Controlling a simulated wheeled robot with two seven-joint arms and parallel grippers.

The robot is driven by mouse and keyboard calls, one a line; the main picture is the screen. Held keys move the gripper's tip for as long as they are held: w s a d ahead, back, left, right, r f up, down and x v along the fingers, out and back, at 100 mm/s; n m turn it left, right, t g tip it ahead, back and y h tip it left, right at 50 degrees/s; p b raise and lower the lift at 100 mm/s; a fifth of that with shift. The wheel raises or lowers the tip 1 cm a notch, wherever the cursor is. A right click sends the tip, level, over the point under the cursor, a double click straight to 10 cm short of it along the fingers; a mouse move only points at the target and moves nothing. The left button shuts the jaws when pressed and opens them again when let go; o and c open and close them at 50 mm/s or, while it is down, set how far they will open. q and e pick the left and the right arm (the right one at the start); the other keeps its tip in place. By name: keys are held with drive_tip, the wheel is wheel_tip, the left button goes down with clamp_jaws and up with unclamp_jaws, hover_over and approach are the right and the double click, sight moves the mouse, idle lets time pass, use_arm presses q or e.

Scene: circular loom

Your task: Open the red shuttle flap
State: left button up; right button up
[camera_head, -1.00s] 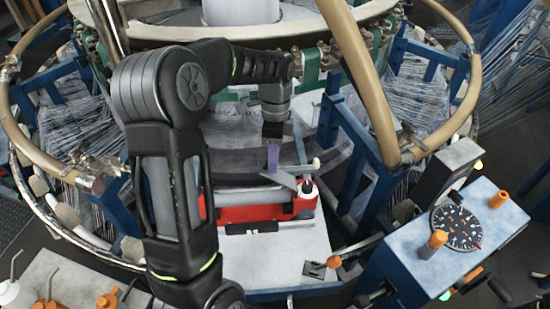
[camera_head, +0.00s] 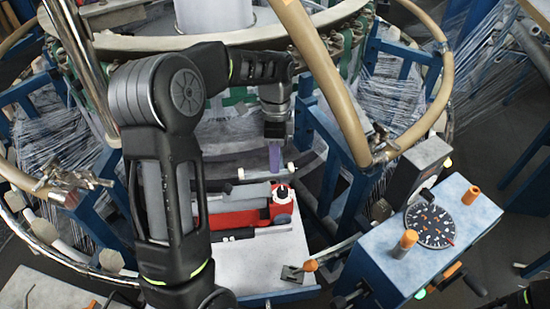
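The red shuttle (camera_head: 262,217) lies on the loom's pale front plate, left of the picture's middle. A grey roll (camera_head: 238,197) lies along it, and a white and black round end piece (camera_head: 283,194) sits at its right end. I cannot make out the flap as a separate part or tell its position. My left gripper (camera_head: 275,158) points down just behind and above the shuttle's right end. Its purple fingers show edge-on, so their gap is hidden. My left arm covers the shuttle's left end. My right gripper is out of view.
A blue control box (camera_head: 440,235) with a black dial and orange knobs stands at the right. A thick tan hoop (camera_head: 340,95) and blue frame posts flank the work area. A small orange-knobbed lever (camera_head: 310,265) sits at the plate's front right corner.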

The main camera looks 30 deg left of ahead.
use_arm(q)
drive_tip(key=o, duration=0.4)
drive_tip(key=shift+o, duration=0.2)
wheel_tip(320, 180, up, 8)
drive_tip(key=w+p, duration=0.1)
drive_tip(key=p, duration=0.1)
drive_tip(key=shift+w+a+f, duration=0.15)
drive_tip(key=shift+a, duration=0.2)
drive_tip(key=shift+f, duration=0.1)
